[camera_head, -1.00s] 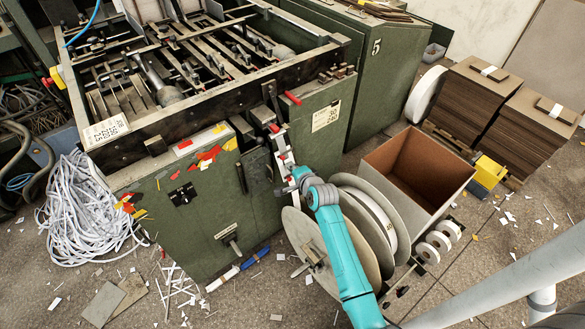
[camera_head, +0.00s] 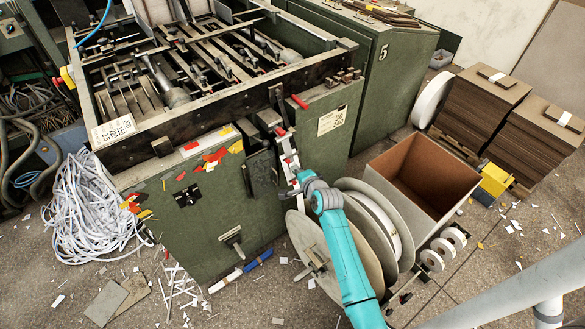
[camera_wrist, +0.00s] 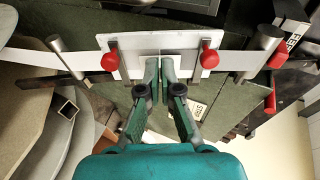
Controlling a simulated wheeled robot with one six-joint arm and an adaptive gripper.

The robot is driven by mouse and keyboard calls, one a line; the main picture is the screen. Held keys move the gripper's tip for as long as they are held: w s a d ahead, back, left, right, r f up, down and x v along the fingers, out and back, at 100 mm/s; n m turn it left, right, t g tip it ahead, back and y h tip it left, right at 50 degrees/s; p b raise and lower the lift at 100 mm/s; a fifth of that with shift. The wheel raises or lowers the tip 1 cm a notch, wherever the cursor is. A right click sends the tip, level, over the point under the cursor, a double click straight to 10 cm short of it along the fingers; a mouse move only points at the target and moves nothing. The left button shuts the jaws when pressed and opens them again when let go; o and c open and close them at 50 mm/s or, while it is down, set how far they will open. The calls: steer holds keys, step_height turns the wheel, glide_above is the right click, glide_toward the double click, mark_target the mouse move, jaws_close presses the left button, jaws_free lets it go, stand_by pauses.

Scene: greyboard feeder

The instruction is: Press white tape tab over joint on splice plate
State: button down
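The splice plate (camera_wrist: 133,60) is a pale flat plate across the upper middle of the wrist view, with white strip running out to both sides. Two red-tipped clamps (camera_wrist: 109,61) (camera_wrist: 209,58) stand over it. A faint joint line shows near its middle. My gripper (camera_wrist: 160,70) is at the plate's lower middle, its two green fingers nearly together with a thin line between them. In the head view my gripper is mostly hidden behind my wrist at the plate's narrow edge (camera_head: 290,165).
The green feeder machine (camera_head: 210,225) stands behind and left of my arm. Large reels (camera_head: 375,225) stand close beside my arm on the right, before an open brown box (camera_head: 425,180). White strip lies heaped (camera_head: 85,215) on the floor at left.

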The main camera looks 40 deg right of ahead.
steer(key=shift+w+f, duration=0.1)
steer(key=shift+w, duration=0.15)
stand_by(1.1)
steer(key=c, duration=1.2)
jaws_free()
steer(key=shift+c, duration=0.2)
steer(key=v, duration=1.2)
steer(key=s+a+f+n+t, duration=0.1)
steer(key=s+a+n, duration=0.3)
steer(key=s+a, duration=0.5)
steer(key=s+a+f+n, duration=0.2)
steer(key=s+a+n, duration=0.3)
steer(key=s, duration=0.7)
steer(key=s+a+r+n+y, duration=0.1)
steer(key=s+a+r+n, duration=0.2)
steer(key=s, duration=0.6)
steer(key=s+a+r+n+t+y, duration=0.1)
steer(key=s+a+r+n+y, duration=0.1)
steer(key=s+r+n, duration=0.5)
step_height(320, 180, up, 3)
steer(key=s, duration=0.2)
steer(key=shift+s+a, duration=0.4)
